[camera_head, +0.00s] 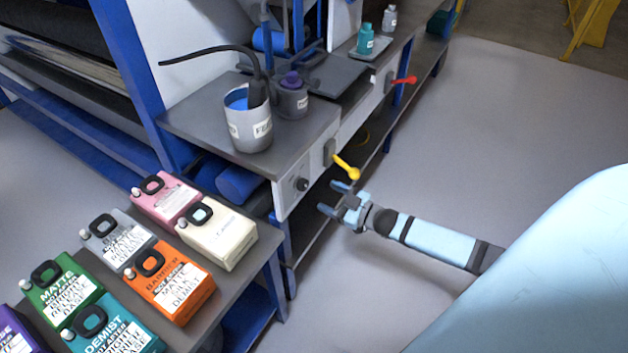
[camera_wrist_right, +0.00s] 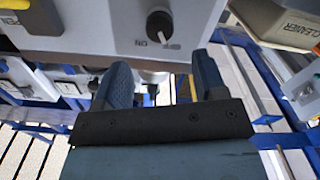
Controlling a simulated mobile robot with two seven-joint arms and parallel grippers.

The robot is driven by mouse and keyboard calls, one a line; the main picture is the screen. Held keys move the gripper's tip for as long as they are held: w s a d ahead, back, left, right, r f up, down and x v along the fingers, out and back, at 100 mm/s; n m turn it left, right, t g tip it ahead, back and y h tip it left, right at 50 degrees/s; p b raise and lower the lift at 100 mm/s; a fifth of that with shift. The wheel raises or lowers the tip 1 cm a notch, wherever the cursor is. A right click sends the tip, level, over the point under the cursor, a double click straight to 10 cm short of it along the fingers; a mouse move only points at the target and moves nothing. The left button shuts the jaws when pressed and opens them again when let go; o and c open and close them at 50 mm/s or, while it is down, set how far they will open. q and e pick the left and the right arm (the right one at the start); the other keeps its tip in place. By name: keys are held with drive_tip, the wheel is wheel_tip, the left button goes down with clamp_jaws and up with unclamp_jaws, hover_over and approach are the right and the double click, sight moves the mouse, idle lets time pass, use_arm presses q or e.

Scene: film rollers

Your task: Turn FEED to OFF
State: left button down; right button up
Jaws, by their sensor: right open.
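A round dark knob (camera_head: 302,184) sits on the pale front panel (camera_head: 288,199) below the grey worktop. I cannot read a FEED label there. The knob also shows at the top of the right wrist view (camera_wrist_right: 160,24), with an ON mark to its lower left and a partly blocked mark to its lower right; its exact setting is unclear. My right gripper (camera_head: 333,198) is open and empty, to the right of the knob and slightly below it, apart from it. In the right wrist view its two fingers (camera_wrist_right: 157,82) lie below the knob. My left gripper is out of view.
A yellow lever (camera_head: 346,166) sticks out just above my right gripper, and a red lever (camera_head: 403,80) is farther along. A pot (camera_head: 247,130) stands on the worktop. Several coloured jugs (camera_head: 168,282) crowd the table at the left. The floor at right is clear.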

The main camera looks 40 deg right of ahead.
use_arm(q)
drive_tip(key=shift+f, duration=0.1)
use_arm(e)
drive_tip(key=shift+v, duration=2.85)
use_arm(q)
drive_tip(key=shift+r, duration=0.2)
